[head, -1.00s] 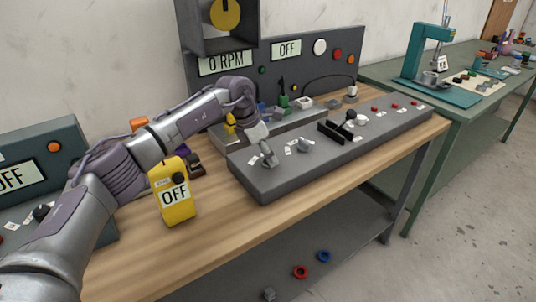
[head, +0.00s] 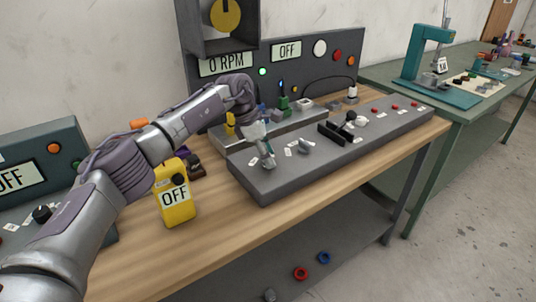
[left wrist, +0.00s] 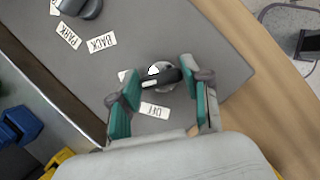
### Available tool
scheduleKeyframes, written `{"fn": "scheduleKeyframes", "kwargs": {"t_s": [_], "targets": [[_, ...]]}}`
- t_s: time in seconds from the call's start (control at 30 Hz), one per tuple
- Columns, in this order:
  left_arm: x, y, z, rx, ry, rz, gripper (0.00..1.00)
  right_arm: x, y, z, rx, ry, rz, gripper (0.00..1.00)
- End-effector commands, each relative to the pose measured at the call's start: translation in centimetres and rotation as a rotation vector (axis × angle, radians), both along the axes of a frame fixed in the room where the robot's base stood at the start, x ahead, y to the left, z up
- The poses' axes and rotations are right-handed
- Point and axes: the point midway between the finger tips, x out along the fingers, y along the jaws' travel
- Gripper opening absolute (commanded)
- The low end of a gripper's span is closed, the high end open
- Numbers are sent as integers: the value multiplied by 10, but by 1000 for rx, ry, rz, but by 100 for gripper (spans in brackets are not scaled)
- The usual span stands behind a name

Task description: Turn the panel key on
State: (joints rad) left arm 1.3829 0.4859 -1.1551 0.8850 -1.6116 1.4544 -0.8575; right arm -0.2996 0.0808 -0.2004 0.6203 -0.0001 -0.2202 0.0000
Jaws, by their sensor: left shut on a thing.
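The panel key (left wrist: 163,77), a dark bar on a round grey base, sits at the near left end of the grey control panel (head: 262,187). My left gripper (head: 267,160) reaches down to it from the left. In the left wrist view, the teal fingers of this gripper (left wrist: 160,87) are shut on the key, one at each end. An OFF label (left wrist: 154,110) lies beside the key. A second label is partly hidden by the left finger. In the head view the gripper hides the key. My right gripper is not in view.
A grey knob (head: 305,146) and a black lever slot (head: 336,132) stand farther along the panel. A yellow box reading OFF (head: 176,200) stands near my left forearm.

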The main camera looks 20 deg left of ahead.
Motion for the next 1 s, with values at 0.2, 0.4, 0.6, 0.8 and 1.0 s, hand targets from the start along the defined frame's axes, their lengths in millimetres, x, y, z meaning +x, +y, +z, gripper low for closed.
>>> {"fn": "scheduleKeyframes", "kwargs": {"t_s": [0.2,0.4,0.6,0.8,1.0], "targets": [[1,0,1,0,-4,-1,73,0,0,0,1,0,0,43],[0,0,1,1,-2,0,73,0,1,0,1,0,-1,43],[0,3,7,0,-3,0,73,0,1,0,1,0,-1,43],[-5,16,41,0,-6,2,73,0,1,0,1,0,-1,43],[-11,31,80,0,-5,2,73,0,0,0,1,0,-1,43]]}}
